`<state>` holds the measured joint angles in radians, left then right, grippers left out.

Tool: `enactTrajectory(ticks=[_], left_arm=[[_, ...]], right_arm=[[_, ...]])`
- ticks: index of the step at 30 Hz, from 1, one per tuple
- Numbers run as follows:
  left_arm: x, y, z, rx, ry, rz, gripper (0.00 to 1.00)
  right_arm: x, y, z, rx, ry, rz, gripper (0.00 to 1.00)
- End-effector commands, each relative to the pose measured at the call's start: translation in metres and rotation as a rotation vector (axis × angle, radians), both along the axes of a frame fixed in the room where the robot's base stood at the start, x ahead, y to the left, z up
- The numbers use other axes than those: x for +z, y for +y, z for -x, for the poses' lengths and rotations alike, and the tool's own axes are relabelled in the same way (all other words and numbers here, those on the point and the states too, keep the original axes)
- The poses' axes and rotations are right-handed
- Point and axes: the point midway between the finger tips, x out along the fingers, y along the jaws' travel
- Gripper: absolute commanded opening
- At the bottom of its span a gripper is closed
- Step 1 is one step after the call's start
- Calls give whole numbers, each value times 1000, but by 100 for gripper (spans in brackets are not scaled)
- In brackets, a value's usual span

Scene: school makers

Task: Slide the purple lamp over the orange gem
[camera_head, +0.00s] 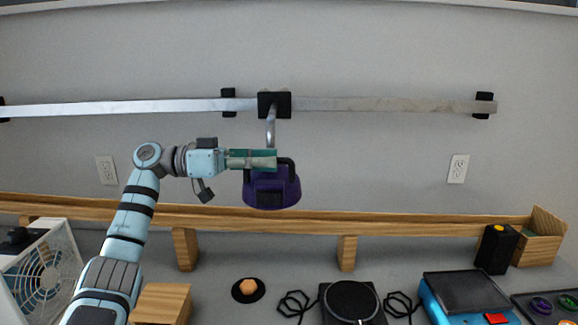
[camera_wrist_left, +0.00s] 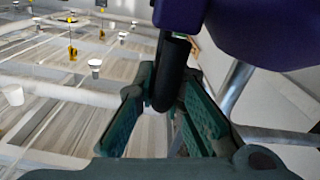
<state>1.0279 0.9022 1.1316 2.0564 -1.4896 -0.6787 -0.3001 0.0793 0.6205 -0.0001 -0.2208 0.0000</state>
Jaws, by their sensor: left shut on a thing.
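The purple lamp (camera_head: 272,192) hangs from a black slider (camera_head: 274,104) on a metal wall rail (camera_head: 160,106). A short metal rod joins the lamp to the slider. My left gripper (camera_head: 274,160) comes in from the left and is shut on the lamp's black handle. In the left wrist view the gripper (camera_wrist_left: 165,112) has its green fingers on both sides of the black handle (camera_wrist_left: 172,75), below the purple housing (camera_wrist_left: 260,28). The orange gem (camera_head: 248,286) sits on a round black base on the counter, below and left of the lamp. My right gripper is not in view.
A wooden shelf ledge (camera_head: 120,211) runs along the wall below the lamp. The counter holds a fan (camera_head: 42,275), a wooden block (camera_head: 160,303), a black hot plate (camera_head: 350,302) with coiled cables and a blue scale (camera_head: 465,296). Black brackets (camera_head: 484,105) hold the rail.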

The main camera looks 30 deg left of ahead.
Motion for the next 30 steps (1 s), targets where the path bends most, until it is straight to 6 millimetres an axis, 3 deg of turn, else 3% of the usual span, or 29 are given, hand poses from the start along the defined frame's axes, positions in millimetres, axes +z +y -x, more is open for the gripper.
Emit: enactTrajectory(ticks=[3,10,25,27,30], left_arm=[[2,25,14,4,-6,6,0],[3,55,33,3,-7,7,0],[4,65,39,6,-7,5,0],[4,65,39,6,-7,5,18],[4,65,39,6,-7,5,31]], right_arm=[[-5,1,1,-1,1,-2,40],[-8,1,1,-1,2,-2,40],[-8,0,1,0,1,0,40],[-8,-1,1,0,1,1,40],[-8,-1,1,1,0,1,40]])
